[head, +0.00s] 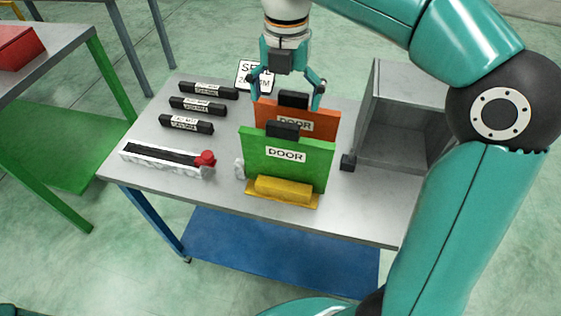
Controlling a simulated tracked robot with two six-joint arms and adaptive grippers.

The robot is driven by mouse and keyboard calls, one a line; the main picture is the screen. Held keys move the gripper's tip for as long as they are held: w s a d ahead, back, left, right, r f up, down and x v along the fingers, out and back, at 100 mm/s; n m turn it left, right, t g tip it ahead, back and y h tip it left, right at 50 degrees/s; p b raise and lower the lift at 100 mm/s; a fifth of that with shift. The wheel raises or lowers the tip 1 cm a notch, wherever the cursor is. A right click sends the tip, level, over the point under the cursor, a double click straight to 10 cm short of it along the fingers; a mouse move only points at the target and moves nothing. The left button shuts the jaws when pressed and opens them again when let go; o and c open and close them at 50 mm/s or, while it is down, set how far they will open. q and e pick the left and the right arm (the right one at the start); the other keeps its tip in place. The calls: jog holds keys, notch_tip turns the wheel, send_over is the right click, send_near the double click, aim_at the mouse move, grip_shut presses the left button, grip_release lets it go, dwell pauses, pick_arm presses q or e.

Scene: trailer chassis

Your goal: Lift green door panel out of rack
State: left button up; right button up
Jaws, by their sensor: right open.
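The green door panel (289,164) stands upright in the rack (285,189), whose yellow front piece shows at its foot. The panel has a black handle (283,130) on top and a DOOR label. Right behind it stands an orange door panel (322,121) with its own black handle (293,99), its lower part hidden by the green one. My right gripper (288,95) points down, open, with its fingers either side of the orange panel's handle, behind the green panel's handle. I cannot tell whether it touches anything. My left gripper is out of view.
Several black labelled blocks (198,106) lie at the table's left. A white tray (165,158) with a black bar and a red-ended item is in front of them. A grey open box (397,122) stands right of the panels. The table's (345,207) front right is clear.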

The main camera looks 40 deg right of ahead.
aim_at(283, 123)
notch_tip(283, 123, down, 3)
jog(key=shift+r, duration=0.1)
jog(key=shift+w+d+f, duration=0.1)
jog(key=shift+w+f, duration=0.1)
jog(key=shift+f, duration=1.1)
jog(key=shift+w+f, duration=0.2)
jog(key=shift+f, duration=1.1)
jog(key=shift+c, duration=0.2)
jog(key=c, duration=1.8)
